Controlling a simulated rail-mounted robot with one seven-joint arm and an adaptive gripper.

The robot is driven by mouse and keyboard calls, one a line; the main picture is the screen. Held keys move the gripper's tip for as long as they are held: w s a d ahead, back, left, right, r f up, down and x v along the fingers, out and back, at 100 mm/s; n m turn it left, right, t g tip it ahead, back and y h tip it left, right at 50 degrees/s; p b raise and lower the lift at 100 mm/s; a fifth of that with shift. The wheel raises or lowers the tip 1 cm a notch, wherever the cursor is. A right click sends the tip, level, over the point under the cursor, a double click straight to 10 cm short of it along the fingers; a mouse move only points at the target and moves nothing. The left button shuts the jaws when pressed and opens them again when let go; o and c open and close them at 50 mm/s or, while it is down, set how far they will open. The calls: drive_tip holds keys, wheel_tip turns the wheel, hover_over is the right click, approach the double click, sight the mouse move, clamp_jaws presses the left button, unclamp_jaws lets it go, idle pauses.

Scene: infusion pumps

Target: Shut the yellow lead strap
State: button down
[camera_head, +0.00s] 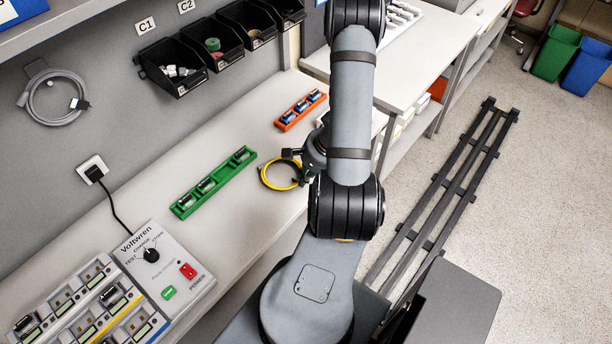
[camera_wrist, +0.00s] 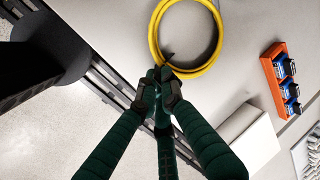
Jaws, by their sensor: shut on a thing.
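The yellow lead (camera_head: 264,178) lies coiled on the bench, left of my arm; its loop also shows at the top of the wrist view (camera_wrist: 154,35). A small dark strap end (camera_wrist: 168,56) sticks out at the near side of the coil, just beyond my fingertips. My gripper (camera_wrist: 160,84) is shut on the strap at the coil's near edge. Its fingers cover most of the strap, so I cannot tell whether the strap is fastened. In the head view, my arm largely hides the gripper.
A green rack (camera_head: 213,183) and an orange rack (camera_head: 301,111) hold small modules on the bench. The Voltwren unit (camera_head: 152,262) stands at the lower left. Black bins (camera_head: 172,67) hang on the wall. Bare bench lies between the racks; the bench's front edge is close to the coil.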

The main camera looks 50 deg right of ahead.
drive_tip(key=shift+r+p, duration=0.15)
drive_tip(key=shift+p, duration=0.25)
drive_tip(key=g+p, duration=0.1)
drive_tip(key=p, duration=0.2)
drive_tip(key=shift+w+r+g, duration=0.25)
drive_tip(key=shift+w+g, duration=0.15)
drive_tip(key=shift+w+g+p, duration=0.3)
drive_tip(key=shift+g+p, duration=0.6)
drive_tip(key=shift+p, duration=0.05)
drive_tip(key=shift+w+d+f+g+b, duration=0.1)
drive_tip(key=shift+w+f+g+b, duration=0.25)
drive_tip(key=shift+f+g+b, duration=0.4)
drive_tip(key=shift+w+f+g+b, duration=0.1)
drive_tip(key=shift+w+g+b, duration=0.25)
drive_tip(key=shift+g+b, duration=0.65)
drive_tip(key=g+b, duration=0.2)
drive_tip(key=w+g+b, duration=0.1)
drive_tip(key=g+b, duration=0.2)
drive_tip(key=shift+w+f, duration=0.1)
drive_tip(key=shift+g, duration=0.25)
